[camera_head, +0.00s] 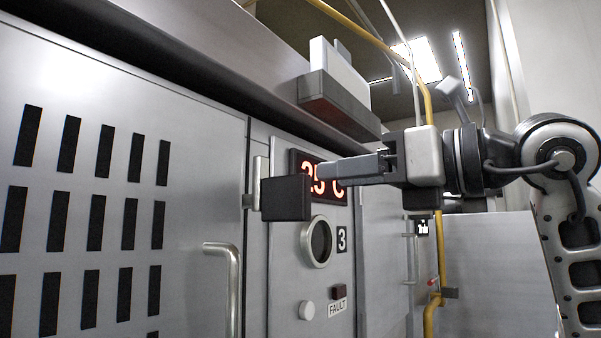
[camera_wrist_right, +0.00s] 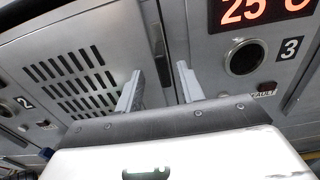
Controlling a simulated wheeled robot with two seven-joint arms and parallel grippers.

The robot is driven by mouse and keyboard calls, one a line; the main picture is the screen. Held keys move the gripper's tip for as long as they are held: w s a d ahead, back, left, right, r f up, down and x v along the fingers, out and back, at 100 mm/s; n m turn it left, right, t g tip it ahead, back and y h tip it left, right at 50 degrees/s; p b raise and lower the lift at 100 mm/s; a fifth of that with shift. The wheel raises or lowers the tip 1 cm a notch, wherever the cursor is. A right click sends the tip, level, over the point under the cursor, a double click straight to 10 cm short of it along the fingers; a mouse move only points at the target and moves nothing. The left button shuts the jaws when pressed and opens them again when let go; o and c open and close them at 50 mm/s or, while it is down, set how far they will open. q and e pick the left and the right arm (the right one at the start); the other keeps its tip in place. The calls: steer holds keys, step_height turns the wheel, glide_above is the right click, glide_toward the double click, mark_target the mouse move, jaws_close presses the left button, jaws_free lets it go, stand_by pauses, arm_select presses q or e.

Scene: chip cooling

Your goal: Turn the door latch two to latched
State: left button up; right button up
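A black block-shaped latch (camera_head: 285,199) on a small metal bracket sits at the right edge of a slotted grey door (camera_head: 222,150) in the head view. It points right, across the gap to the neighbouring panel. I cannot tell from a label whether it is latch two. My right gripper (camera_head: 300,173) reaches in from the right, its fingertips overlapping the latch's upper right in the picture; contact is unclear. In the right wrist view its fingers (camera_wrist_right: 158,85) are apart, with a dark upright bar (camera_wrist_right: 156,35) showing beyond the gap. My left gripper is not in view.
A panel with a red display (camera_head: 335,190), round port (camera_head: 318,242) and FAULT label (camera_head: 338,307) is behind my right gripper. A metal handle (camera_head: 232,285) sticks out below left. A box (camera_head: 340,92) overhangs above. A yellow pipe (camera_head: 430,300) runs behind.

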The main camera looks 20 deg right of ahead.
mark_target(308, 179)
steer(key=p+x, duration=0.1)
steer(key=x, duration=0.6)
steer(key=shift+a, duration=0.1)
jaws_close()
